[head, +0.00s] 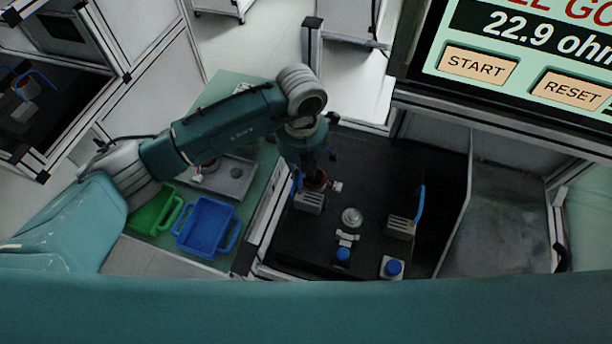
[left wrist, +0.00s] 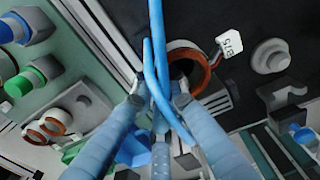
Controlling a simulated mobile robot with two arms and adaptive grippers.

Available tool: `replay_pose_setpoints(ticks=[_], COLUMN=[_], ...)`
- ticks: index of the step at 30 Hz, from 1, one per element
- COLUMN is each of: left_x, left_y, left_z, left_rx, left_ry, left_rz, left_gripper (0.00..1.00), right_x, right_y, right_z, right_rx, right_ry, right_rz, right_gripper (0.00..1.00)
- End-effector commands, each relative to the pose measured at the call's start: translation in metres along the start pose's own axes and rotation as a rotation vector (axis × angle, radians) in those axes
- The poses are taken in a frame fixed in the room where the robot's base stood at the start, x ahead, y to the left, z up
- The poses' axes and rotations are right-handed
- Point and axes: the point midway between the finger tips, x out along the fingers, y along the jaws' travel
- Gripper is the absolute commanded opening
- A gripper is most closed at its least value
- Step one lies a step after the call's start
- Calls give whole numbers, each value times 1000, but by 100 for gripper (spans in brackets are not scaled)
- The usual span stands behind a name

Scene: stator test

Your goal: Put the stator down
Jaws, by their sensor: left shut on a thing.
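The stator (head: 316,180) is a copper-orange ring with a white tag, at the left block on the black bench (head: 285,240). In the left wrist view the stator (left wrist: 190,64) shows at the fingertips, with a tag reading B75 (left wrist: 230,43). My left gripper (head: 314,170) points down and is shut on the stator. Its fingers hide part of the ring in the head view. I cannot tell whether the stator touches the bench or the grey left block (head: 309,203). My right gripper is not in view.
A grey right block (head: 401,228) with a blue cable, a round silver part (head: 351,217) and blue buttons (head: 392,267) stand on the bench. A grey tray (head: 232,180), green bin (head: 150,212) and blue bin (head: 206,226) lie left. The screen (head: 520,55) reads 22.9 ohm.

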Motion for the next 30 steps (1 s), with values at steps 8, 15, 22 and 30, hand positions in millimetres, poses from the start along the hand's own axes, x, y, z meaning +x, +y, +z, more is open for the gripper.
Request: replay_pose_setpoints(ticks=[8,15,22,30], left_x=[-38,-96,-157,-192], left_y=[0,0,1,0], left_z=[2,2,2,1], left_rx=[2,2,0,-1], left_ry=[-8,-10,-9,-3], left_rz=[-2,-1,2,0], left_gripper=[0,0,0,0], right_x=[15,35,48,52], right_y=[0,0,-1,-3], right_z=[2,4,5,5], right_rx=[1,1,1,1], right_ry=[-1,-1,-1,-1], right_rz=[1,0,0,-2], right_gripper=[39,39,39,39])
